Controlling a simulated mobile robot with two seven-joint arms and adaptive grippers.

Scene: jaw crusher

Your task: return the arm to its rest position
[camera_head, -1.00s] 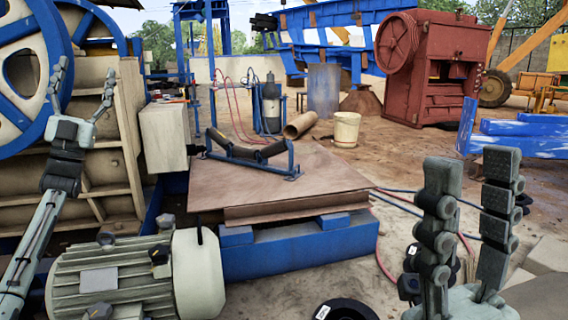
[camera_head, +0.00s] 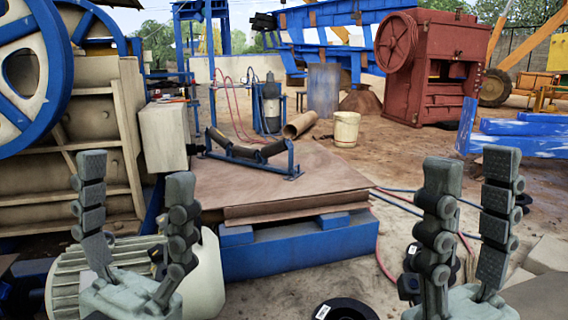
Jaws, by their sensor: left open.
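My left gripper (camera_head: 136,168) stands at the lower left, fingers pointing up and spread apart, open and empty. It is in front of the grey ribbed motor (camera_head: 75,270) and hides much of it. My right gripper (camera_head: 470,170) stands at the lower right, fingers up and apart with a clear gap between them. It is open and empty. Neither gripper touches any object that I can see.
A wooden platform (camera_head: 330,180) on a blue beam (camera_head: 285,248) carries a roller frame (camera_head: 250,155). The crusher's blue wheel (camera_head: 30,75) and a pale box (camera_head: 164,137) stand at left. A black ring (camera_head: 345,309) lies on the ground. Hoses run near my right gripper.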

